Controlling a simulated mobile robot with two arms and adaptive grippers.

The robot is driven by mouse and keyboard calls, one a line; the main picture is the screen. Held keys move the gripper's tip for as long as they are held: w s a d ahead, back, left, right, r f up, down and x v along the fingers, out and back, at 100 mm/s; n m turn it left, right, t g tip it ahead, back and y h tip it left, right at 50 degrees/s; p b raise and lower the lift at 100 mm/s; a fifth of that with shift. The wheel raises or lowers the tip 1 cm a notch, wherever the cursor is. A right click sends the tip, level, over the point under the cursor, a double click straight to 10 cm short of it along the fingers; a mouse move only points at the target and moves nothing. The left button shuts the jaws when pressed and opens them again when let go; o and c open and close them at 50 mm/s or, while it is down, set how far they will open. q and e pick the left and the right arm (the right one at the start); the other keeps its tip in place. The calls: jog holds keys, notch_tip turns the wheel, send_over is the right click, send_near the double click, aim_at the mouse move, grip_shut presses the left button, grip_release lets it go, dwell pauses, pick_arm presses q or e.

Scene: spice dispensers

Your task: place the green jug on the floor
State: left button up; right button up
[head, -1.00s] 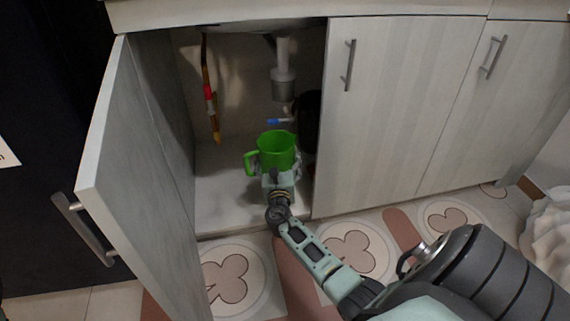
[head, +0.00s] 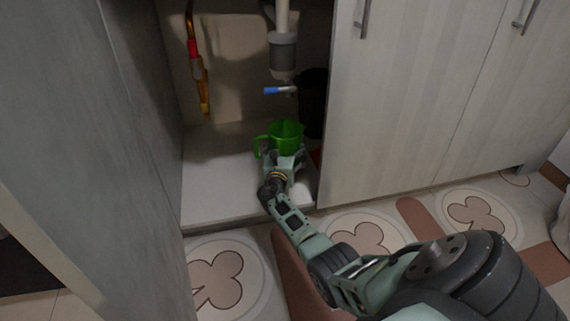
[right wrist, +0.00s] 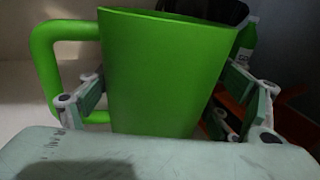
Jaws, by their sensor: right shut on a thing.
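The green jug (head: 285,137) is inside the open cabinet under the sink, upright, with its handle to the left. My right gripper (head: 284,160) reaches in from the front and is shut on the jug's body. In the right wrist view the jug (right wrist: 160,75) fills the middle, with a finger of my right gripper (right wrist: 165,105) on each side. Whether the jug's base touches the cabinet floor (head: 215,190) is hidden by the gripper. The room floor (head: 225,280) shows in front of the cabinet, with patterned tiles. My left gripper is out of view.
The open cabinet door (head: 95,130) stands at the left, and a closed door (head: 420,110) is at the right. A drain pipe (head: 283,50) hangs above the jug. A dark container (head: 313,103) is behind it at the right. A green bottle (right wrist: 247,38) is close by.

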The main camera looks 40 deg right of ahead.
notch_tip(320, 180, down, 5)
jog(key=b, duration=0.3)
jog(key=shift+f+b, duration=0.15)
jog(key=shift+b, duration=0.25)
jog(key=o, duration=1.2)
